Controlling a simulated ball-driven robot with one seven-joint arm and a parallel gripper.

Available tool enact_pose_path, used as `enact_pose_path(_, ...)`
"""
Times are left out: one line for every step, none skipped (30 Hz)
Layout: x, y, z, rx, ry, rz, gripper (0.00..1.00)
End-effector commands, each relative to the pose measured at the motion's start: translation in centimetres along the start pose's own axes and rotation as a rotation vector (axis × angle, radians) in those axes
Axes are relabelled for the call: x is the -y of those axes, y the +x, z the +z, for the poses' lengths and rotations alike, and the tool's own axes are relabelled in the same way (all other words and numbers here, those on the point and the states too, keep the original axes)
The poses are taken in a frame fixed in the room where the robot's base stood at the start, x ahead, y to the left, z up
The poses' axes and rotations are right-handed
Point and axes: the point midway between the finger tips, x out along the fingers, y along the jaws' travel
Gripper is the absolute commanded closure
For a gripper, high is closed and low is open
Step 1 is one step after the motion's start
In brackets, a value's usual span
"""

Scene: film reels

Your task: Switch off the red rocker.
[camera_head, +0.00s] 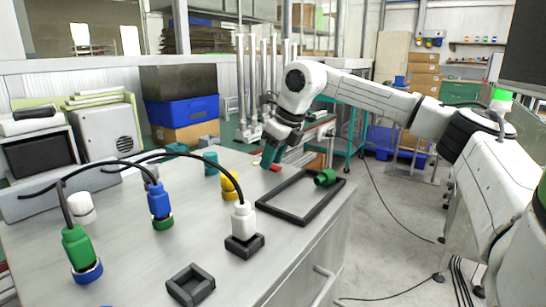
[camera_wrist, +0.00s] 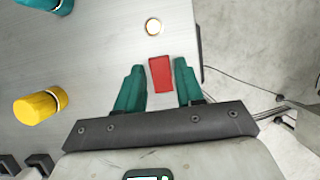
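The red rocker (camera_wrist: 160,74) shows in the wrist view as a plain red block on the grey table top, near the table's edge. My gripper (camera_wrist: 159,67) has its two teal fingers apart, one on each side of the rocker, with a gap on both sides. Nothing is held. In the head view my gripper (camera_head: 270,156) points down over the far right part of the table, and a sliver of the red rocker (camera_head: 276,168) shows beside the fingertips. I cannot tell which way the rocker is tipped or how high the fingers are above it.
A round lit button (camera_wrist: 153,26) lies just beyond the rocker. A yellow plug (camera_head: 230,186), a teal cylinder (camera_head: 211,163), cabled plugs (camera_head: 160,202) and a black frame (camera_head: 268,208) with a green piece (camera_head: 325,177) stand nearby. Bare table lies between the yellow plug and my fingers.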

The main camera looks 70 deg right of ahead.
Motion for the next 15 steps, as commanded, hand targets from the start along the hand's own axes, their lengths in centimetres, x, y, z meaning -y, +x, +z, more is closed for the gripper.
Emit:
enact_pose_path(0.00,-0.02,0.00,0.000,0.000,0.000,0.68)
enact_pose_path(0.00,-0.02,0.01,0.000,0.000,0.000,0.71)
enact_pose_path(0.00,-0.02,0.01,0.000,0.000,0.000,0.75)
enact_pose_path(0.00,-0.02,0.01,0.000,0.000,0.000,0.78)
enact_pose_path(0.00,-0.02,0.01,0.000,0.000,0.000,0.81)
enact_pose_path(-0.01,-0.03,0.01,0.000,0.000,0.000,0.84)
enact_pose_path(-0.01,-0.03,0.01,0.000,0.000,0.000,0.87)
enact_pose_path(-0.01,-0.03,0.01,0.000,0.000,0.000,0.90)
enact_pose_path(-0.01,-0.03,0.01,0.000,0.000,0.000,0.94)
enact_pose_path(-0.01,-0.03,0.01,0.000,0.000,0.000,0.97)
enact_pose_path(-0.01,-0.03,0.01,0.000,0.000,0.000,1.00)
enact_pose_path(-0.02,-0.03,0.01,0.000,0.000,0.000,1.00)
enact_pose_path(-0.02,-0.03,0.01,0.000,0.000,0.000,1.00)
enact_pose_path(-0.02,-0.04,0.02,0.000,0.000,0.000,1.00)
enact_pose_path(-0.02,-0.09,0.06,-0.003,0.000,0.000,1.00)
